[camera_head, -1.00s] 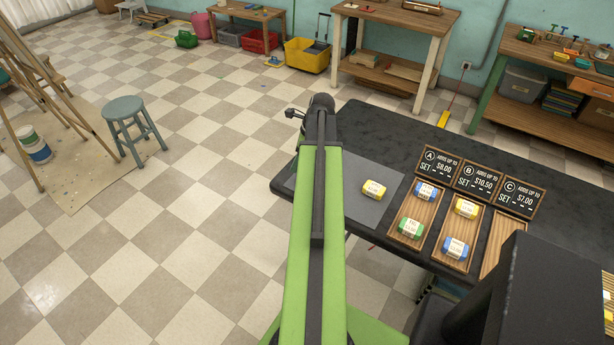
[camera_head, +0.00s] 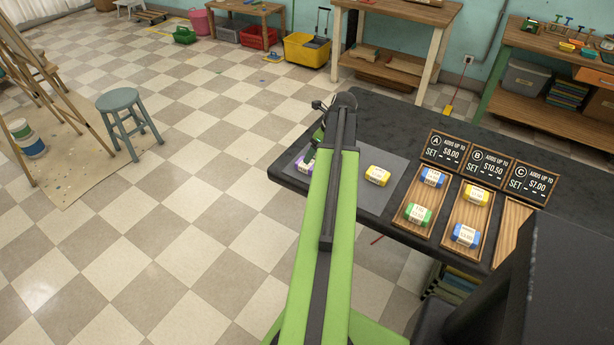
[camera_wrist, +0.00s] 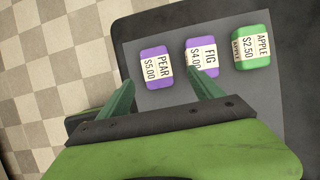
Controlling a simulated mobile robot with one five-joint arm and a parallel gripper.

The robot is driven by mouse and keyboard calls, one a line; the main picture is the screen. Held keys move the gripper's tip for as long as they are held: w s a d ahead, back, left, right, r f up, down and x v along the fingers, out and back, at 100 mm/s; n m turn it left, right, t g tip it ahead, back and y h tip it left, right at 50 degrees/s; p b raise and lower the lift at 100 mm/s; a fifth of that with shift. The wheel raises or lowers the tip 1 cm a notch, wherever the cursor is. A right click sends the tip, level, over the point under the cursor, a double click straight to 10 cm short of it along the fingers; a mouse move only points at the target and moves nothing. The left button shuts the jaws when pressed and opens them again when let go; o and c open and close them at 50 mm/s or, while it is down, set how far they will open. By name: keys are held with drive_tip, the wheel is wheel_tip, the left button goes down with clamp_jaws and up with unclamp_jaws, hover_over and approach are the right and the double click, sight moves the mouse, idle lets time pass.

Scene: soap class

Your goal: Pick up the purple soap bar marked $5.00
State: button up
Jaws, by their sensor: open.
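The purple PEAR soap bar marked $5.00 (camera_wrist: 157,67) lies on a grey mat (camera_wrist: 135,40) in the wrist view, just beyond and between my gripper's fingertips. A second purple bar, FIG $4.00 (camera_wrist: 201,58), lies to its right; my right fingertip overlaps its near edge in the picture. A green APPLE bar marked $2.50 (camera_wrist: 251,48) is farther right. My gripper (camera_wrist: 161,79) is open and empty. In the head view my arm hides most of the mat's left part; a bit of a purple bar (camera_head: 302,163) shows left of it, label unreadable.
A yellow bar (camera_head: 377,175) lies on the mat right of my arm. Two wooden trays (camera_head: 451,215) hold blue, green and yellow bars; a third tray (camera_head: 511,232) shows bare wood. Price signs A, B and C (camera_head: 480,170) stand behind them. The black table (camera_head: 390,115) ends at left.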

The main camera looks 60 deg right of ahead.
drive_tip(key=shift+x, duration=0.8)
drive_tip(key=b+x, duration=0.5)
drive_tip(key=shift+a+f, duration=0.15)
drive_tip(key=shift+a, duration=0.15)
drive_tip(key=c, duration=1.5)
drive_tip(key=shift+r, duration=0.3)
wheel_tip(320, 180, up, 4)
drive_tip(key=p, duration=0.4)
drive_tip(key=shift+r+p, duration=0.2)
drive_tip(key=shift+p, duration=0.2)
drive_tip(key=shift+c, duration=0.3)
drive_tip(key=s+d+r+p, duration=0.5)
drive_tip(key=s+r+p, duration=0.1)
drive_tip(key=s, duration=0.4)
drive_tip(key=shift+s+d, duration=0.2)
drive_tip(key=shift+d, duration=0.05)
